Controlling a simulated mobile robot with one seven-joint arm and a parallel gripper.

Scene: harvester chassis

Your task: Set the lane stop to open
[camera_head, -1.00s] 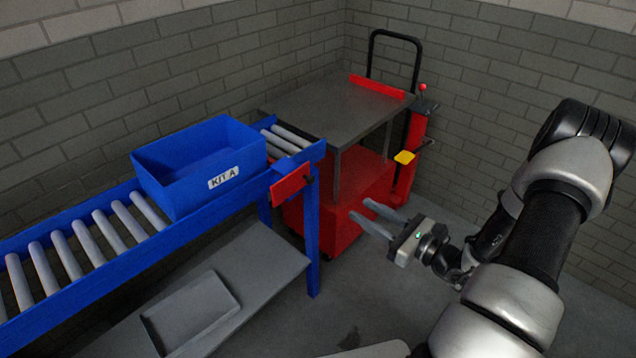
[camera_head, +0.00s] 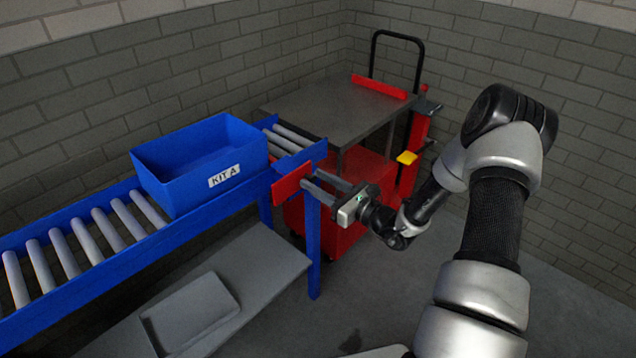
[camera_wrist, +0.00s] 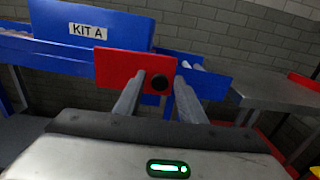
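The lane stop is a red plate (camera_head: 288,186) on the near side rail at the right end of the blue roller conveyor (camera_head: 150,238). My gripper (camera_head: 309,178) points at that end of the plate. A blue bin labelled KIT A (camera_head: 175,185) stands on the rollers left of the plate.
A red cart (camera_head: 345,225) with a grey top (camera_head: 335,110) and black handle stands beyond the conveyor's end. A yellow pad (camera_head: 407,158) sits on its right side. A grey shelf (camera_head: 265,255) with a tray (camera_head: 190,312) lies below the conveyor. Open floor is at the front right.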

